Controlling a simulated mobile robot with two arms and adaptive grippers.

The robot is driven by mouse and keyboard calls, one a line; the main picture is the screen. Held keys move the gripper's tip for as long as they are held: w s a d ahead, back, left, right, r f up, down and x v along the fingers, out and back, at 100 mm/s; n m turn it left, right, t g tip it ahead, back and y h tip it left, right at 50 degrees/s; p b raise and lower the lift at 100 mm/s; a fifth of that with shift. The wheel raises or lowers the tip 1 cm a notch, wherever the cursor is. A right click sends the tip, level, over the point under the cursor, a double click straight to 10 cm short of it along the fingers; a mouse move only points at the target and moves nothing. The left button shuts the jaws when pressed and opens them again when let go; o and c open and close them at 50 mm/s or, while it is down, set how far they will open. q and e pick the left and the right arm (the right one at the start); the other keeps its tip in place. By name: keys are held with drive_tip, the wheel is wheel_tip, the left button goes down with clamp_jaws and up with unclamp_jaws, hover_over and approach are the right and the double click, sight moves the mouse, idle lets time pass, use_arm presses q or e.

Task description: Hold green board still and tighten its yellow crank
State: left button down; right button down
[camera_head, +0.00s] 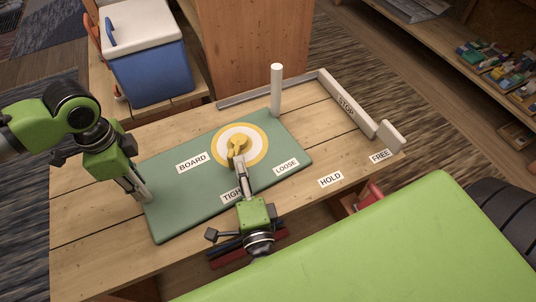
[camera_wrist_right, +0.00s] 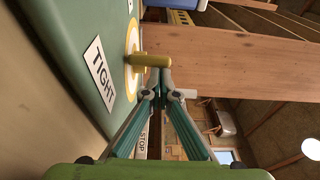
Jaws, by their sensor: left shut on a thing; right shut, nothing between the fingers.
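The green board (camera_head: 175,215) lies flat on the wooden table. My left gripper (camera_head: 142,195) is shut on the board's left edge. My right gripper (camera_head: 239,166) is shut and empty, its fingertips right beside the crank. In the right wrist view, the crank's handle (camera_wrist_right: 152,60) lies just in front of the closed fingertips (camera_wrist_right: 163,88); whether they touch is unclear. The right gripper partly covers the TIGHT label in the head view.
A white post (camera_head: 276,90) stands at the board's far edge. A rail marked STOP (camera_head: 346,104) runs along the table's far right, with HOLD (camera_head: 331,179) and FREE labels nearby. A blue cooler (camera_head: 152,75) stands behind. The table's right part is mostly clear.

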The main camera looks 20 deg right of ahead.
use_arm(q)
drive_tip(key=shift+s+d+f, duration=0.1)
drive_tip(key=shift+s+f, duration=0.1)
drive_tip(key=shift+f, duration=0.05)
use_arm(e)
drive_tip(key=shift+a+f, duration=0.1)
drive_tip(key=shift+a, duration=0.3)
drive_tip(key=s+d, duration=0.3)
drive_tip(key=shift+s+d, duration=0.2)
drive_tip(key=shift+s, duration=0.1)
drive_tip(key=s+a, duration=0.1)
drive_tip(key=s, duration=0.1)
drive_tip(key=s+a, duration=0.1)
drive_tip(key=s, duration=0.2)
drive_tip(key=s+a, duration=0.1)
drive_tip(key=s, duration=0.2)
drive_tip(key=shift+s, duration=0.1)
use_arm(q)
drive_tip(key=c, duration=2.2)
unclamp_jaws()
drive_tip(key=shift+r, duration=0.1)
drive_tip(key=o, duration=0.5)
drive_tip(key=shift+w, duration=0.1)
